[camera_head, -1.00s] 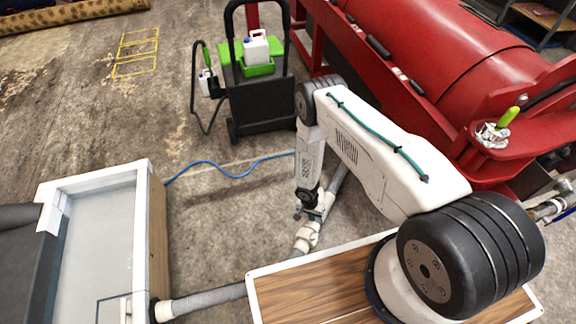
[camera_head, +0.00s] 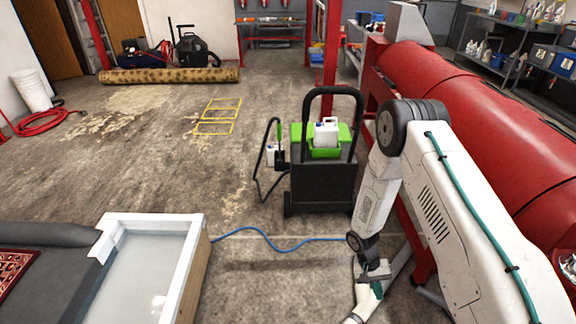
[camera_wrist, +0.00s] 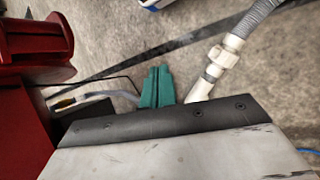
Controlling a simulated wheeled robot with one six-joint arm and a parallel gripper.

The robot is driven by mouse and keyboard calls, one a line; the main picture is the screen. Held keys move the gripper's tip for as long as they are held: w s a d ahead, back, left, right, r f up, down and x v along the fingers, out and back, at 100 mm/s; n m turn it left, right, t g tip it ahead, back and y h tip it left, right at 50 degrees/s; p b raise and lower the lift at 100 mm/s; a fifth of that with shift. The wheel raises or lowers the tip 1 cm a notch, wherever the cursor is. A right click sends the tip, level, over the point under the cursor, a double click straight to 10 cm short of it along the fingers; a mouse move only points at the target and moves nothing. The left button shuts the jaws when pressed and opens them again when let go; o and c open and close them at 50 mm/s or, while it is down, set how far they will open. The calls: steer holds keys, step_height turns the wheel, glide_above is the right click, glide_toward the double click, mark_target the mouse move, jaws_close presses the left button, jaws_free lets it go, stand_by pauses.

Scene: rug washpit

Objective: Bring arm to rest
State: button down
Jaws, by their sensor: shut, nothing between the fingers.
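My white arm with a teal cable comes in from the right of the head view and bends down at a black elbow joint. My gripper (camera_head: 377,285) hangs at its lower end, above the concrete floor. In the wrist view its green fingers (camera_wrist: 157,87) are together with nothing between them. A pale hose fitting (camera_head: 364,302) shows just beside and below the gripper, and also in the wrist view (camera_wrist: 222,60). I cannot tell how far apart they are.
A black cart (camera_head: 321,182) with a green tray and white jug stands ahead. A red cylindrical machine (camera_head: 450,100) fills the right side. A white-rimmed basin (camera_head: 188,275) is at lower left, and a blue hose (camera_head: 265,236) crosses the floor. Open floor lies left of the cart.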

step_height(320, 180, up, 34)
steer(key=s+a+n+y, duration=0.1)
steer(key=s+n+y, duration=0.1)
steer(key=s, duration=0.1)
steer(key=s+a+r+t+y, duration=0.1)
steer(key=s+r+t, duration=0.2)
steer(key=s+r, duration=0.6)
steer(key=s+a+r+t+y, duration=0.1)
steer(key=s+r+t, duration=0.3)
steer(key=s+r, duration=0.5)
step_height(320, 180, up, 6)
steer(key=shift+f, duration=0.2)
